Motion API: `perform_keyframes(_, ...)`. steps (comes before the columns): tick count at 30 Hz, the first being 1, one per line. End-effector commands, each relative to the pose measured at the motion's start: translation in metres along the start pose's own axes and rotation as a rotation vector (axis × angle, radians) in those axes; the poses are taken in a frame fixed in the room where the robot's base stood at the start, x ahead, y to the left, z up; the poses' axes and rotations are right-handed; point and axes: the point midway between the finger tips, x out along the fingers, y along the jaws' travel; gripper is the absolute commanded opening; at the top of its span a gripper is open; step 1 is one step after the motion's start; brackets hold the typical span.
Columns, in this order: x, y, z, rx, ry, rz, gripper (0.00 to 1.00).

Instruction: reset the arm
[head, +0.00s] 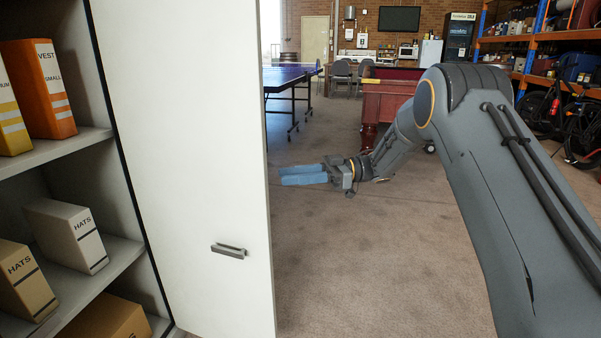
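My arm (480,180) reaches in from the right side of the head view, bends at a high elbow, and runs down and away from me. My gripper (286,175) is at its far end, in mid-view, with its two blue fingers pointing left. The fingers look close together, one above the other in the picture, and I cannot tell whether a gap lies between them. I see nothing held in them. The fingertips are just right of the edge of a white cabinet door and look apart from it.
The white door (190,130) stands open with a grey handle (229,251). Left of it, cabinet shelves (95,265) hold labelled boxes. Beyond are a table-tennis table (290,76), a pool table (390,90) and orange racking (560,35) with bikes. Carpet is clear below my gripper.

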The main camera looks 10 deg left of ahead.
Motion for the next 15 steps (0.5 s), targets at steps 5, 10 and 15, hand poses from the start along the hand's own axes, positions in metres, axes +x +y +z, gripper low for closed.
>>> perform_keyframes(5, 0.013, 0.038, -0.036, -0.083, -0.040, 0.226, 0.28)
perform_keyframes(10, 0.004, 0.085, -0.081, -0.144, -0.133, 0.602, 0.28)
perform_keyframes(15, -0.034, 0.095, -0.107, -0.108, -0.269, 0.954, 0.28)
